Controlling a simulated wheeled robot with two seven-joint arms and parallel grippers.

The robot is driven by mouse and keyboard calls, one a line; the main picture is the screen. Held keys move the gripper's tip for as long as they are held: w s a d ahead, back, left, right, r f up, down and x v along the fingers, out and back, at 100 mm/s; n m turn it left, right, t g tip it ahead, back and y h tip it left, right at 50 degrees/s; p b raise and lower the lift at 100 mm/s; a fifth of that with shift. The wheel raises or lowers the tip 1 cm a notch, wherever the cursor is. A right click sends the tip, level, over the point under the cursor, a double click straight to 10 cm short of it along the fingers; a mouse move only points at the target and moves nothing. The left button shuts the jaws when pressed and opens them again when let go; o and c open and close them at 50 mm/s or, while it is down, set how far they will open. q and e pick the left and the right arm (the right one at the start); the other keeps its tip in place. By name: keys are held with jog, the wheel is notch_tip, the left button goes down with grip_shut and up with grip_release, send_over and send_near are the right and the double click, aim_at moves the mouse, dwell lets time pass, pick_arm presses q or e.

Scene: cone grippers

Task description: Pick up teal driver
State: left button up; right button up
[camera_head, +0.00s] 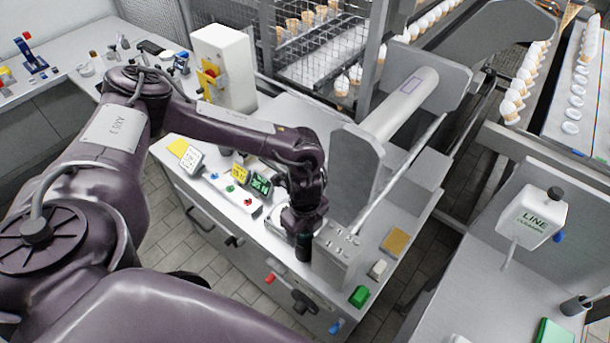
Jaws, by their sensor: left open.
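My left arm comes in from the left and reaches over the grey workbench (225,195). My left gripper (303,246) points down at the bench's front side, close beside a grey block with small holes in its top (337,256). The gripper is open; its fingers are dark and small here, and I cannot tell whether anything is between them. I cannot make out a teal driver; it may be hidden behind the gripper or wrist. My right gripper is not in view.
A control panel with buttons and a green display (261,185) lies left of the gripper. A grey roller machine (400,105) stands behind it. A green block (358,296) and a tan pad (395,241) lie to the right.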

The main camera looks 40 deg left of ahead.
pick_arm(q)
jog(key=c, duration=1.2)
jog(key=shift+o, duration=0.2)
jog(key=shift+r, duration=0.15)
